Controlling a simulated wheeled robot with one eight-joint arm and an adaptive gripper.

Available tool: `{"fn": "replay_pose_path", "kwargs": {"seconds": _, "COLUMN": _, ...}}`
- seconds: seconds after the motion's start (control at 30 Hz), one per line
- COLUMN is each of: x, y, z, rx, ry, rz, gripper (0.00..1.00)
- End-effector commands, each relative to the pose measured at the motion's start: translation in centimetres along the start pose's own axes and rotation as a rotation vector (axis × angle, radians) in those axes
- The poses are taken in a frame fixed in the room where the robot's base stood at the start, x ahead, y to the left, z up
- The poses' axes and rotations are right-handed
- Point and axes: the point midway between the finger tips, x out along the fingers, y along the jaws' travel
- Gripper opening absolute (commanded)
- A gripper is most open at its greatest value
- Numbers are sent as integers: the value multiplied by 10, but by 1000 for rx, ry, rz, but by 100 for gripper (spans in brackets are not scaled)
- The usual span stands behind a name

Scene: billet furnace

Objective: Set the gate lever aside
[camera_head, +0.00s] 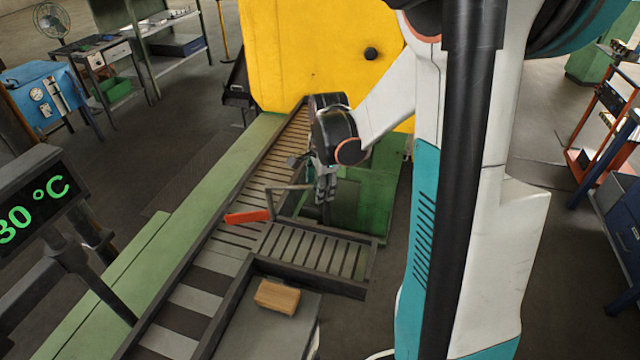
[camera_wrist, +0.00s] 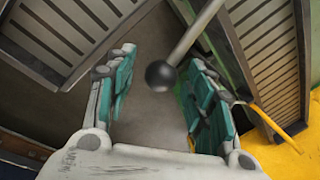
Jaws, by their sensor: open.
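The gate lever is a grey rod (camera_wrist: 195,32) with a black ball knob (camera_wrist: 160,76) in the wrist view. The knob shows between the teal-padded fingers of my gripper (camera_wrist: 162,62), with space on both sides. My gripper is open and holds nothing. In the head view my gripper (camera_head: 324,183) hangs pointing down beside the roller conveyor, near the side branch. A red flat piece (camera_head: 246,216) lies across the conveyor to its left. The lever's knob cannot be made out in the head view.
The slatted conveyor (camera_head: 285,155) runs up to the yellow furnace (camera_head: 320,50). A short side branch (camera_head: 315,250) joins it. A wooden block (camera_head: 278,297) lies on a grey surface at the front. A temperature display (camera_head: 35,212) stands at left.

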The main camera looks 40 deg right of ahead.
Motion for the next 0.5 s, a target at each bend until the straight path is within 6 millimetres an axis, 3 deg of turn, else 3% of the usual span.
{"fn": "replay_pose_path", "kwargs": {"seconds": 0.23, "x": -20, "y": 0, "z": 0, "rx": 0, "ry": 0, "rz": 0, "gripper": 49}}
{"fn": "replay_pose_path", "kwargs": {"seconds": 0.5, "x": -72, "y": 0, "z": 0, "rx": 0, "ry": 0, "rz": 0, "gripper": 49}}
